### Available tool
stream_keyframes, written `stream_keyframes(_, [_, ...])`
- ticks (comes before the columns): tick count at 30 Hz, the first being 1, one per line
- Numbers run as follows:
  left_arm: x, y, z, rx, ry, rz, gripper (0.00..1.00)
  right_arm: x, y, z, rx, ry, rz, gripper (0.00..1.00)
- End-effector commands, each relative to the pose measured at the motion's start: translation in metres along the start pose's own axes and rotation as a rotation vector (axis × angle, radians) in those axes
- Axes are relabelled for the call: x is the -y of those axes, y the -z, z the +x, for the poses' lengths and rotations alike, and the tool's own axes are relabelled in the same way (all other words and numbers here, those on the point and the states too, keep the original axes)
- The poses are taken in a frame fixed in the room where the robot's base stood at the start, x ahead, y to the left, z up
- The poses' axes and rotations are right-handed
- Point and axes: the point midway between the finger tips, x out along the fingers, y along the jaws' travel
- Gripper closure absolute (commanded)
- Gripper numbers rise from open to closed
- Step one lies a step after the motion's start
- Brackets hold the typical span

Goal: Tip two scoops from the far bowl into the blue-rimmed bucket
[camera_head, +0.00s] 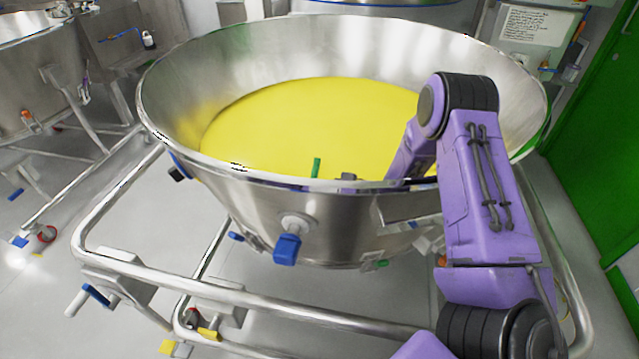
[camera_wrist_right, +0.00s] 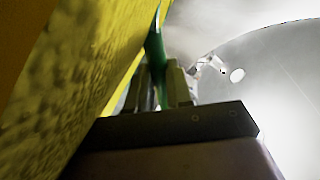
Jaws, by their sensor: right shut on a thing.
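A large steel bowl (camera_head: 330,207) on a tubular frame fills the middle of the head view, with yellow powder (camera_head: 300,125) inside. My right arm reaches over its right side and down inside the near wall. My right gripper (camera_wrist_right: 163,90) is mostly hidden behind the rim in the head view. In the right wrist view it is shut on a thin green handle (camera_wrist_right: 155,45), seemingly a scoop's, close beside the yellow powder. The handle's green end (camera_head: 316,167) shows above the near rim in the head view. The scoop's head is hidden. My left gripper is out of view.
Another steel bowl (camera_head: 30,70) on a frame stands at the left, and part of a steel vessel (camera_head: 385,10) shows behind. The frame rail (camera_head: 270,300) crosses in front. A green door (camera_head: 600,150) is at the right.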

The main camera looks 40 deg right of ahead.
Motion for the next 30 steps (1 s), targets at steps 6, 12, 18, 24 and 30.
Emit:
stream_keyframes(6, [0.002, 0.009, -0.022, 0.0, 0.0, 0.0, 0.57, 0.017, 0.017, -0.003, 0.0, 0.0, 0.0, 1.0])
stream_keyframes(12, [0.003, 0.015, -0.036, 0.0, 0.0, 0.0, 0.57, 0.029, 0.029, -0.005, -0.001, 0.0, 0.0, 1.0])
stream_keyframes(18, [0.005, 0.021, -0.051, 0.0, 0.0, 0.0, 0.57, 0.041, 0.04, -0.007, -0.001, 0.0, 0.001, 1.0])
stream_keyframes(24, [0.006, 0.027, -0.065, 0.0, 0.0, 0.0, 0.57, 0.053, 0.052, -0.009, -0.001, 0.0, 0.001, 1.0])
stream_keyframes(30, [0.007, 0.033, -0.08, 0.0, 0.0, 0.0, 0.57, 0.065, 0.064, -0.012, -0.001, 0.001, 0.0, 1.0])
